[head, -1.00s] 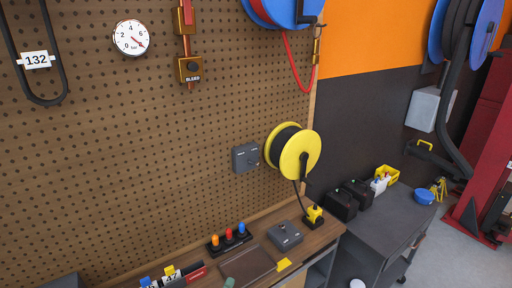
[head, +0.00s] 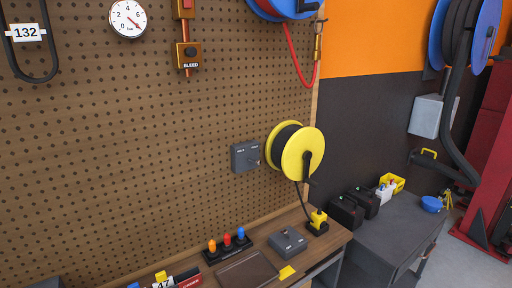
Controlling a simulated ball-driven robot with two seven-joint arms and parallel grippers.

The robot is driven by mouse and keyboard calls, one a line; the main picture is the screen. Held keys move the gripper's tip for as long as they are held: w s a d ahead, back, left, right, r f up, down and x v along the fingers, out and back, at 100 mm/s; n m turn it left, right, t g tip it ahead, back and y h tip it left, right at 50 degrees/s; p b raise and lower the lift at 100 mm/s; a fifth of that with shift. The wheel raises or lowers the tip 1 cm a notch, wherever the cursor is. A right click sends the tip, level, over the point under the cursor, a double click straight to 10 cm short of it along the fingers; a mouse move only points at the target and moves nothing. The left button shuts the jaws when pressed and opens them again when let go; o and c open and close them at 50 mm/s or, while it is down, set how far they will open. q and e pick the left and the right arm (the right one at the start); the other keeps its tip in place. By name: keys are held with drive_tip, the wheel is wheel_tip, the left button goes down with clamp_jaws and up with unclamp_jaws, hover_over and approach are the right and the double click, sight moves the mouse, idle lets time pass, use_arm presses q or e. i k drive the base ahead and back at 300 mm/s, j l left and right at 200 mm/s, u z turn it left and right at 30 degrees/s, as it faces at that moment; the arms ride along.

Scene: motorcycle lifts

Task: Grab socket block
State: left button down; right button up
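A yellow block (head: 318,217) on a dark base stands at the back right of the wooden workbench (head: 262,235). It looks like the socket block. A black cable runs down to it from the yellow cable reel (head: 302,154) on the pegboard. The block looks upright and nothing covers it. Neither of my grippers is in the head view.
Left of the block are a grey box (head: 287,241), a rack with coloured-top pieces (head: 227,245), a brown pad (head: 246,271) and a yellow note (head: 287,272). A dark cabinet (head: 385,237) with black cans (head: 346,211) stands to the right.

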sight(319, 221)
drive_tip(key=i+l+z, duration=0.1)
drive_tip(key=l, duration=0.3)
drive_tip(key=i+l+z, duration=0.1)
drive_tip(key=l, duration=0.25)
drive_tip(key=i+l+z, duration=0.15)
drive_tip(key=i+l, duration=0.1)
drive_tip(key=l, duration=0.1)
